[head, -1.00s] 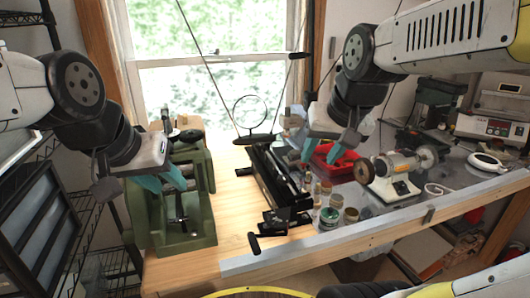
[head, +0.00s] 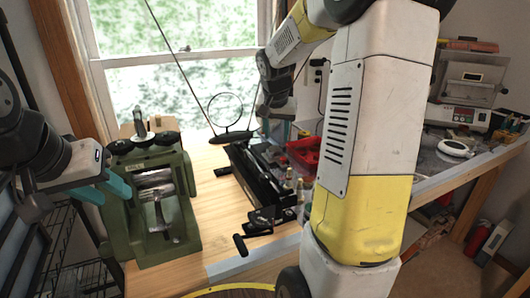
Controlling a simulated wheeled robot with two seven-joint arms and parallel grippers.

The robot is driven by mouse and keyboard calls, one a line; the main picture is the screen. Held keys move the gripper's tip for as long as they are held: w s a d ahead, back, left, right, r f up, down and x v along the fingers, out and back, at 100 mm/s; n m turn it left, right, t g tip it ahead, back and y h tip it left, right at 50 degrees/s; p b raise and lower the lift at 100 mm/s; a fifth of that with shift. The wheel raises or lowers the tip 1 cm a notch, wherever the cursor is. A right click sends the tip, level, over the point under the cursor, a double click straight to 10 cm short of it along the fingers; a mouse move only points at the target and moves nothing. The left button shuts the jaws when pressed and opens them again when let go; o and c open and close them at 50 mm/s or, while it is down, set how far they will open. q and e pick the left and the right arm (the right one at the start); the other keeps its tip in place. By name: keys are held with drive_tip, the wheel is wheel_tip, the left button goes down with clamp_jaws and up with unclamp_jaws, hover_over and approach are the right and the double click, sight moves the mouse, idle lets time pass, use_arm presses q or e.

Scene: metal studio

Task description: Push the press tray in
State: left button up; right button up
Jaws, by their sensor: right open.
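A green cast press-like machine (head: 122,205) with a silver roller stands at the left of the wooden bench. A long black device (head: 258,182) with rails lies on the bench to its right. I cannot tell for sure which part is the press tray. My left gripper (head: 103,190), with teal fingers apart and nothing between them, is at the left side of the green machine. My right gripper (head: 278,126) is open, above the far end of the black device, near the window. My own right arm hides much of the bench's right half.
A red tray (head: 304,152) sits behind the black device, with small bottles in front of it. A round magnifier (head: 227,112) stands near the window. A white furnace-like unit (head: 466,95) is at the back right. Bare wood (head: 215,215) lies between the green machine and the black device.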

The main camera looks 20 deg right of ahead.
drive_tip(key=m, duration=0.2)
approach(283, 158)
drive_tip(key=shift+g+h, duration=0.3)
drive_tip(key=shift+h, duration=0.1)
drive_tip(key=x, duration=0.8)
drive_tip(key=shift+w+a+f, duration=0.1)
drive_tip(key=shift+w+a, duration=0.1)
drive_tip(key=shift+w, duration=0.1)
drive_tip(key=shift+c, duration=0.4)
clamp_jaws()
drive_tip(key=shift+w, duration=0.1)
